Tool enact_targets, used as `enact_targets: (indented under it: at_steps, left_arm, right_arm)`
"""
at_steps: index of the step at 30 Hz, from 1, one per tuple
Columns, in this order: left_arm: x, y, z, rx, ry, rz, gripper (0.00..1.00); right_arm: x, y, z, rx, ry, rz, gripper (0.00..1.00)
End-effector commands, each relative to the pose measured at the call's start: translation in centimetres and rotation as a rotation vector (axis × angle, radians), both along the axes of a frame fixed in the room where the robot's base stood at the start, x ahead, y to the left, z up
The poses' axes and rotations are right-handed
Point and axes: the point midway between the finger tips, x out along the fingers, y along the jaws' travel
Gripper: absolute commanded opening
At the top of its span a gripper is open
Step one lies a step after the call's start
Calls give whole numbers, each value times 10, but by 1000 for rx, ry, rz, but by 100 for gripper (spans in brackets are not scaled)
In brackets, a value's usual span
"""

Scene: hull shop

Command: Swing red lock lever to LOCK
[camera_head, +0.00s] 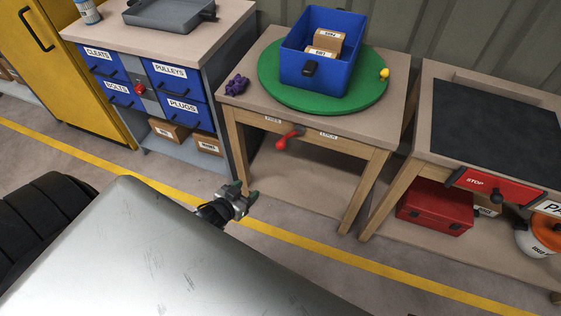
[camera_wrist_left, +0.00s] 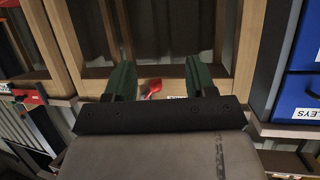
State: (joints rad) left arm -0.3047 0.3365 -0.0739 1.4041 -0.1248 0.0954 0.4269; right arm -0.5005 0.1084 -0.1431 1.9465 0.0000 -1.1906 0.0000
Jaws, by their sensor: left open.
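The red lock lever (camera_head: 287,139) is on the front rail of the wooden table with the green turntable. Its round knob hangs down to the left, on the side of the left label, which seems to read FREE (camera_head: 273,120). The LOCK label (camera_head: 329,135) is to its right. My left gripper (camera_head: 244,192) is open and empty, in front of the table and apart from the lever. In the left wrist view, the lever (camera_wrist_left: 152,88) shows beyond and between the open fingers (camera_wrist_left: 160,80). My right gripper is not in view.
A blue bin (camera_head: 318,73) with boxes stands on the green turntable (camera_head: 272,87). A purple part (camera_head: 237,85) lies on the table's left corner. A blue drawer cabinet (camera_head: 103,95) stands left, a bench with a red STOP panel (camera_head: 497,187) right. Floor before the table is clear.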

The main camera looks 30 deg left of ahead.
Motion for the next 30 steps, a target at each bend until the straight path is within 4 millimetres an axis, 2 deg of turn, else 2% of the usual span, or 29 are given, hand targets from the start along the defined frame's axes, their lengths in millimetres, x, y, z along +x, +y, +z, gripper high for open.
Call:
enact_targets:
  at_steps: [1, 6, 9, 13, 19, 30]
  left_arm:
    - [14, 1, -4, -10, -76, -18, 55]
    - [40, -4, 38, -54, -275, -83, 55]
    - [46, -8, 57, -73, -346, -113, 55]
    - [49, -11, 70, -83, -389, -134, 55]
    - [68, -16, 75, -86, -398, -138, 55]
    - [134, -29, 73, -85, -395, -136, 55]
  right_arm:
    - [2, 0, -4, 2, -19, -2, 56]
    - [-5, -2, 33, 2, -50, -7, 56]
    - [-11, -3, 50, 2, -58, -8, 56]
    - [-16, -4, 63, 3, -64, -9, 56]
    - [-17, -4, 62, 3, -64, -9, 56]
    - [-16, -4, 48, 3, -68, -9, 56]
